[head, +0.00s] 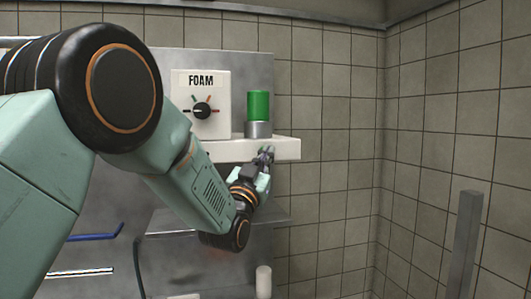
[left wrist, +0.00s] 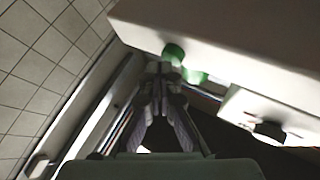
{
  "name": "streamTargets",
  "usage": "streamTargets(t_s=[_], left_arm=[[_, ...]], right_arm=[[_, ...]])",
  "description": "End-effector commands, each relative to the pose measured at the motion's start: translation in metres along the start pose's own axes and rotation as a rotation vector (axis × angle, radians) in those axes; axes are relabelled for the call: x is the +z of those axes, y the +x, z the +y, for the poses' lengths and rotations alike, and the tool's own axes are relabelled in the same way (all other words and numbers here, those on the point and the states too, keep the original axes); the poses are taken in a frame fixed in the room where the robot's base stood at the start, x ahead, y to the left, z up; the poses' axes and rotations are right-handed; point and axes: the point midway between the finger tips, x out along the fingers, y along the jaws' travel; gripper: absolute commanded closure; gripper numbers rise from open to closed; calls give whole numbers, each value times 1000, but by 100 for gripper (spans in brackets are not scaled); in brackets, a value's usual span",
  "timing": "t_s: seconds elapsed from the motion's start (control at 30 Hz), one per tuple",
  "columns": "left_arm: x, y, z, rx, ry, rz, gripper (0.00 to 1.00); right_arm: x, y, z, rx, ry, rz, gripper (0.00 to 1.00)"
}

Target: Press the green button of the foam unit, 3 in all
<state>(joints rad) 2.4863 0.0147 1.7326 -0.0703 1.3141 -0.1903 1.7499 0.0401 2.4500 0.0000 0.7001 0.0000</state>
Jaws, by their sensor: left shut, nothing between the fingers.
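The foam unit has a white panel (head: 190,118) marked FOAM with a black dial (head: 202,110). To its right, a tall green button (head: 258,106) stands upright on a grey metal base (head: 258,129) on a white ledge (head: 230,149). My left gripper (head: 267,154) is shut and empty, in front of the ledge and below the button in the head view. In the left wrist view, the shut fingertips (left wrist: 161,72) are near a round green part (left wrist: 174,53) and a second green patch (left wrist: 195,76). Contact cannot be told. My right gripper is out of view.
A grey metal backing plate (head: 255,70) stands behind the unit. A grey post (head: 467,245) stands at the right. Space right of the ledge is open to the tiled wall.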

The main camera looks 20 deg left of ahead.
Motion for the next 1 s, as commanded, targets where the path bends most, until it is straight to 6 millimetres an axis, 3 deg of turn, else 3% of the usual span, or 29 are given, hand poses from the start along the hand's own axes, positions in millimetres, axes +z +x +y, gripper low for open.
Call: streamTargets(t_s=[1.0], left_arm=[[5,6,-5,0,-1,0,100]], right_arm=[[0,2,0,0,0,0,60]])
